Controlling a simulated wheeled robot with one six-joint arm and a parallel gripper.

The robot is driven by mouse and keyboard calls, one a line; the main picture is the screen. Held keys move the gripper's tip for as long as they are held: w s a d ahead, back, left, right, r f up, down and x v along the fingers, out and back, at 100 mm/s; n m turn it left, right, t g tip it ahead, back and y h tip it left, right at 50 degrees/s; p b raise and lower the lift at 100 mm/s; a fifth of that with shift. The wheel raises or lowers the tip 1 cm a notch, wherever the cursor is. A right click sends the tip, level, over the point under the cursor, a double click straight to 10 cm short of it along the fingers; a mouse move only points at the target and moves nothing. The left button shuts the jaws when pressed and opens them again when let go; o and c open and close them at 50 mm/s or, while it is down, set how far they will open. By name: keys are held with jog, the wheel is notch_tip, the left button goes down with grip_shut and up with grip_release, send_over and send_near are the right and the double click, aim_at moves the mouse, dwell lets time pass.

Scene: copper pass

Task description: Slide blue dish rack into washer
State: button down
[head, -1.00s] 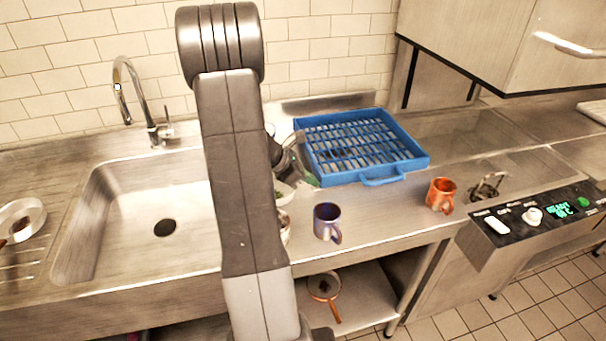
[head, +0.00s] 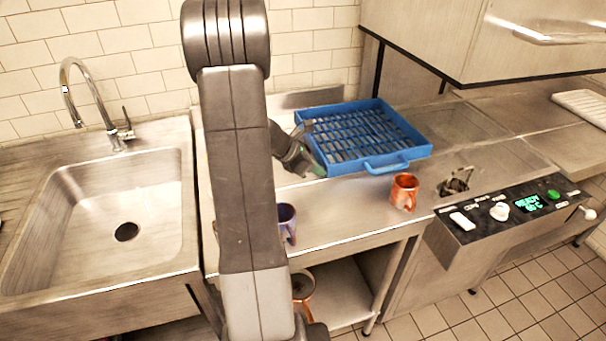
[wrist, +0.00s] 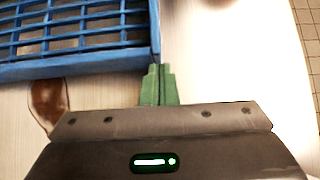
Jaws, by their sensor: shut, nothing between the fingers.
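The blue dish rack (head: 407,158) lies flat on the steel counter, its handle toward the front, left of the washer. The washer's hood (head: 480,45) is raised, with open space over the steel bed (head: 440,122). My gripper (head: 318,170) is low at the rack's left side, partly hidden behind my arm. In the wrist view my gripper's green fingers (wrist: 157,85) are shut together and empty, at a corner of the rack (wrist: 75,68). They appear to touch its outer wall or sit very close.
A copper mug (head: 404,192) stands just in front of the rack. A purple-blue mug (head: 287,222) is partly hidden by my arm. The washer's control panel (head: 515,210) is at front right. A sink (head: 120,205) is at left. A copper pan (head: 303,285) is on the lower shelf.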

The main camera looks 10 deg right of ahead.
aim_at(418, 147)
jog(key=w+d+p, duration=0.1)
jog(key=d, duration=1)
jog(key=d+p, duration=0.1)
jog(key=d, duration=1)
jog(key=w+d+p, duration=0.1)
jog(key=d, duration=1)
jog(key=shift+w+d+p, duration=0.3)
jog(key=shift+d+p, duration=0.05)
jog(key=shift+p, duration=0.05)
jog(key=shift+a, duration=0.1)
jog(key=shift+w+a+r, duration=0.1)
jog(key=shift+a+r, duration=0.1)
jog(key=shift+r, duration=0.1)
jog(key=p+v, duration=0.3)
jog(key=v, duration=0.6)
jog(key=shift+a, duration=0.1)
